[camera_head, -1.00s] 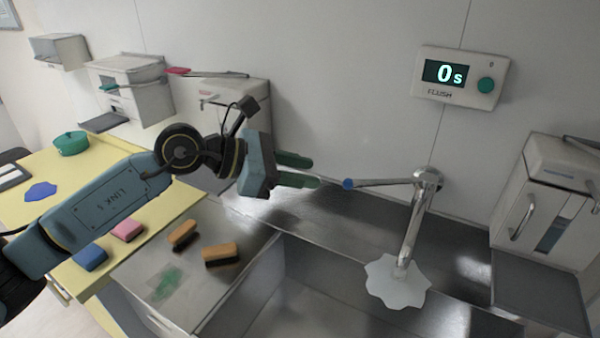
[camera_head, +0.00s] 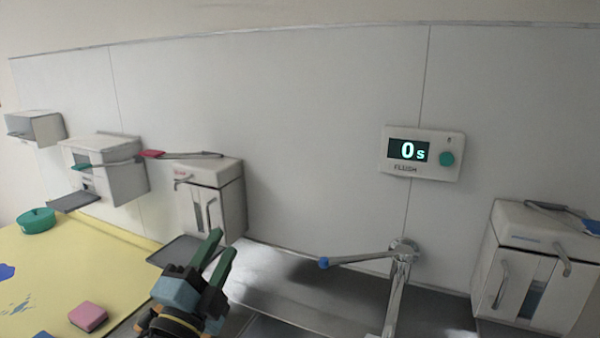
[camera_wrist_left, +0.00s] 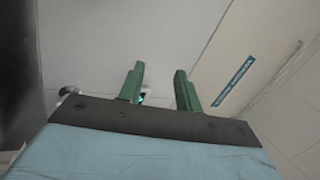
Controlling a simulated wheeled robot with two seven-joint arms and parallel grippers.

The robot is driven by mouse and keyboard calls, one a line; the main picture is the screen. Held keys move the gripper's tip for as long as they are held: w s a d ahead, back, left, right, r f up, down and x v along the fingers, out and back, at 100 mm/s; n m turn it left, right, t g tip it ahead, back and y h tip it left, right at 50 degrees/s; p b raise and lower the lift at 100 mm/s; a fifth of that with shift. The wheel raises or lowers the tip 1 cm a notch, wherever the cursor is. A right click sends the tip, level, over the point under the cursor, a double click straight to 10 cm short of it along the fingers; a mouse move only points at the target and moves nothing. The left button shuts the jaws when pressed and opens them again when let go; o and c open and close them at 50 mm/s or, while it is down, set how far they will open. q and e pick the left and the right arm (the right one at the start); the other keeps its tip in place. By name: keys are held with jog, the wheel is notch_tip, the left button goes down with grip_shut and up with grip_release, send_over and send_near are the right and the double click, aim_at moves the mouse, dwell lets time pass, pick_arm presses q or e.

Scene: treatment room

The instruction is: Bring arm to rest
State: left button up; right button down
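My left gripper (camera_head: 218,254) shows at the bottom of the head view, its green fingers pointing up and a little right. It stands in front of the metal counter and the wall dispenser. In the left wrist view its two green fingers (camera_wrist_left: 160,88) are apart with nothing held between them. The rest of my left arm is mostly below the head view. My right gripper is in no view.
A metal sink counter (camera_head: 290,285) has a tap (camera_head: 400,275) with a blue-tipped lever. A flush panel (camera_head: 421,152) reads 0 s. Dispensers hang at left, middle (camera_head: 212,200) and right (camera_head: 535,265). A yellow table (camera_head: 75,260) holds a green bowl (camera_head: 36,220) and pink sponge (camera_head: 88,316).

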pick_arm(q)
jog(key=s+a+f+n+g+y, duration=0.35)
jog(key=f+n, duration=0.25)
jog(key=f, duration=0.2)
jog(key=s+a+f+n+g+y, duration=0.35)
jog(key=a+f+n, duration=0.2)
jog(key=f, duration=0.35)
jog(key=s+f+n+g+h, duration=0.1)
jog(key=s+f+n+g, duration=0.2)
jog(key=s+f+g, duration=0.5)
jog(key=s+f+n+g, duration=0.25)
jog(key=s+f, duration=0.25)
jog(key=s, duration=0.7)
notch_tip(320, 180, down, 30)
jog(key=s+g+b, duration=0.2)
jog(key=b, duration=0.2)
jog(key=s+a+f+b, duration=0.3)
jog(key=s+f, duration=1.3)
jog(key=f, duration=0.1)
jog(key=shift+m+g+b, duration=0.3)
jog(key=shift+g+b, duration=0.05)
jog(key=shift+g, duration=0.1)
